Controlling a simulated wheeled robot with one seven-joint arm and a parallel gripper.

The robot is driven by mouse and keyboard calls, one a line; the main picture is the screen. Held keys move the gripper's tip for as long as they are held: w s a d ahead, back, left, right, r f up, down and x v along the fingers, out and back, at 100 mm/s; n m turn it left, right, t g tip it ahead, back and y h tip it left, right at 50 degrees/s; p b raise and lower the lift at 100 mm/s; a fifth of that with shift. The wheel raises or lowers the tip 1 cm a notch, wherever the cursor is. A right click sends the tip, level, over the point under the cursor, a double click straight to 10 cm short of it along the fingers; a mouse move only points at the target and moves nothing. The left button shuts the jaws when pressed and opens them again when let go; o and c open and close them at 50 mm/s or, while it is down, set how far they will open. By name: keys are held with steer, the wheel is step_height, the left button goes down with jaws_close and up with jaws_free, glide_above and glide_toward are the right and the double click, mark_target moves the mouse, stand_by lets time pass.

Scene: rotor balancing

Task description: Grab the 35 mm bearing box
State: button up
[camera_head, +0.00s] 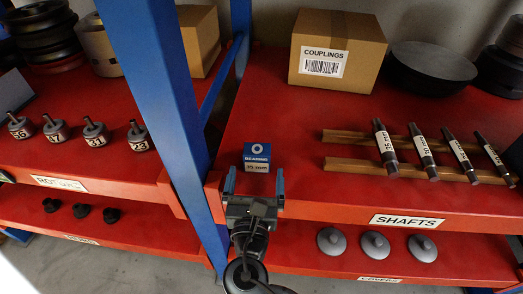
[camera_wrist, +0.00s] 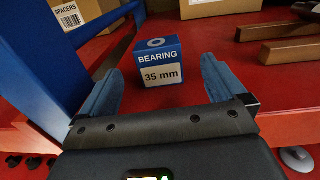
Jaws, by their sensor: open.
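The 35 mm bearing box (camera_head: 257,157) is a small blue and white cube on the upper red shelf, just right of the blue post. In the wrist view the box (camera_wrist: 159,64) shows "BEARING" and "35 mm" on its front and a white ring on top. My gripper (camera_head: 253,182) is open at the shelf's front edge, in front of the box. In the wrist view the fingers (camera_wrist: 159,88) stand wide apart, one to each side of the box's near face. Clear gaps show between the fingers and the box.
The blue post (camera_head: 157,100) stands close to the left of my gripper. A couplings carton (camera_head: 366,57) sits behind to the right. Several labelled shafts (camera_head: 386,148) lie on wooden rails (camera_head: 345,166) to the right. Red shelf around the box is bare.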

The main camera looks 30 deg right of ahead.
mark_target(256, 160)
steer(key=p+x, duration=0.1)
steer(key=x, duration=0.6)
steer(key=shift+w, duration=0.2)
steer(key=shift+c, duration=0.3)
steer(key=shift+r, duration=0.1)
steer(key=c, duration=1.2)
